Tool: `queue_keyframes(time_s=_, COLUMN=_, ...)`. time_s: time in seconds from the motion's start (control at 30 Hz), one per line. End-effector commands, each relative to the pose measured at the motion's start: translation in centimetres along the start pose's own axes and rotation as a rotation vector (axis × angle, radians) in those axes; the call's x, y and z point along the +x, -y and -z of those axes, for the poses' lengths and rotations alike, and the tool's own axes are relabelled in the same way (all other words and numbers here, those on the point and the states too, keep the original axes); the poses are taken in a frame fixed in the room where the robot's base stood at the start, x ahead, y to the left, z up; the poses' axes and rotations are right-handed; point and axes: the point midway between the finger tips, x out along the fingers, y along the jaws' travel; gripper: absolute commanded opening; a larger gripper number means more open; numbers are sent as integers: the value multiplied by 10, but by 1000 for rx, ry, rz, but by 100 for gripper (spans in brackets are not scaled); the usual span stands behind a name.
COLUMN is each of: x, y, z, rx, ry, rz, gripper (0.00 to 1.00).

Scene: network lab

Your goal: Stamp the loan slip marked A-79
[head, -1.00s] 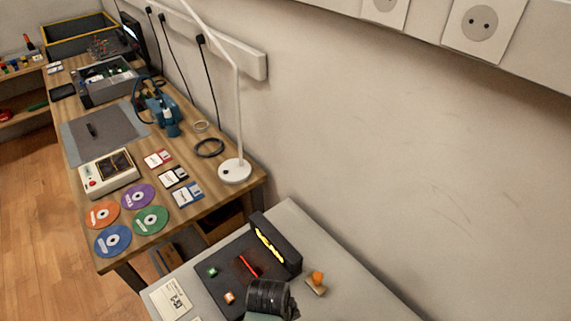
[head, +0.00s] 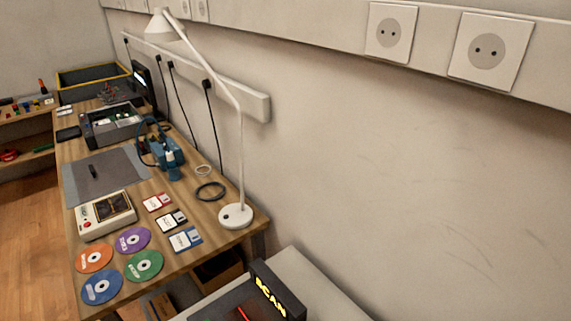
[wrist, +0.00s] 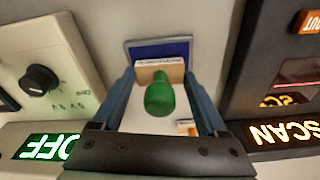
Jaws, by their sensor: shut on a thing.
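In the wrist view my gripper (wrist: 160,78) is shut on a stamp, with one blue finger on each side. The stamp has a rounded green handle (wrist: 160,97) and a pale wooden block (wrist: 159,70). A dark blue pad (wrist: 158,48) with a pale rim shows just beyond the block; I cannot tell whether the stamp touches it. A white surface with a small orange mark (wrist: 187,127) lies below, partly hidden by the gripper. I can read no A-79 slip in these frames. My gripper is outside the head view.
In the wrist view a beige device with a black knob (wrist: 40,80) and a lit OFF sign (wrist: 45,147) stands left. A dark scanner with a lit SCAN sign (wrist: 293,132) stands close on the right. In the head view a wooden desk (head: 215,215) holds discs and a lamp (head: 237,215).

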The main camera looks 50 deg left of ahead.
Motion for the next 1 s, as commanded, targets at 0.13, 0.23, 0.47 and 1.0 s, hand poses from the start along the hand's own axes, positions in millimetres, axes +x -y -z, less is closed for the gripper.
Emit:
queue_keyframes(time_s=0.13, x=0, y=0, z=0, rx=0, ry=0, rz=0, gripper=40)
queue_keyframes(time_s=0.23, x=0, y=0, z=0, rx=0, ry=0, rz=0, gripper=40)
queue_keyframes(time_s=0.47, x=3, y=0, z=0, rx=0, ry=0, rz=0, gripper=40)
queue_keyframes(time_s=1.0, x=10, y=0, z=-1, rx=0, ry=0, rz=0, gripper=40)
